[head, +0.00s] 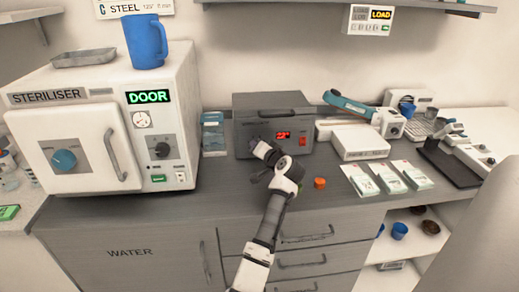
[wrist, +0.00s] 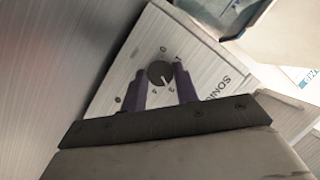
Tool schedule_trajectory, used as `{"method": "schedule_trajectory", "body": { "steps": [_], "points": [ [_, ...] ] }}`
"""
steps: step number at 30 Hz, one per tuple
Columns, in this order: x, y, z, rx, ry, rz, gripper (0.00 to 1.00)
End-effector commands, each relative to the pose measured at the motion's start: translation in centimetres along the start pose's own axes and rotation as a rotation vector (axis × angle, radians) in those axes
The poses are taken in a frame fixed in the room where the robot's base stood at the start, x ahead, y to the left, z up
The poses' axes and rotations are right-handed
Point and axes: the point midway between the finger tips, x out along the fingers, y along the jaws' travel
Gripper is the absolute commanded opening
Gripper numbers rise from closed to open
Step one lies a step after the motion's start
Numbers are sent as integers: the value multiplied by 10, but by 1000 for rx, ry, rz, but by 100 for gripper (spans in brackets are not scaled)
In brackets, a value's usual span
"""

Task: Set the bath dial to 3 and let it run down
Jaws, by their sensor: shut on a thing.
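The bath is a dark grey box (head: 255,104) on the counter, with a lid handle, a lit red display (head: 283,135) too small to read surely, and a red switch (head: 303,141). My gripper (head: 262,149) is at the left of its front and hides the dial there. In the wrist view the round dark dial (wrist: 160,73) sits on a brushed metal panel (wrist: 120,95) with numbers around it. My two fingers (wrist: 159,76) are shut on the dial, one on each side. A pale mark on the dial points toward the 3, as far as I can tell.
A white steriliser (head: 85,130) stands on the left with a blue jug (head: 145,42) on top. An orange cap (head: 320,183) lies in front of the bath. White packets (head: 388,177) and a white box (head: 360,143) stand to the right.

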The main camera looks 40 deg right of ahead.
Motion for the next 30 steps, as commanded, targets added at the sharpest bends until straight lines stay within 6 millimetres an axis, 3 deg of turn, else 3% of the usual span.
{"method": "schedule_trajectory", "body": {
  "steps": [6,7,12,23,30],
  "points": [
    [0,0,2,0,-4,1,7],
    [0,0,2,0,-4,1,32],
    [0,0,1,-1,-2,1,51],
    [-6,1,0,-2,1,1,51],
    [-44,3,2,-3,3,1,51]
  ]
}}
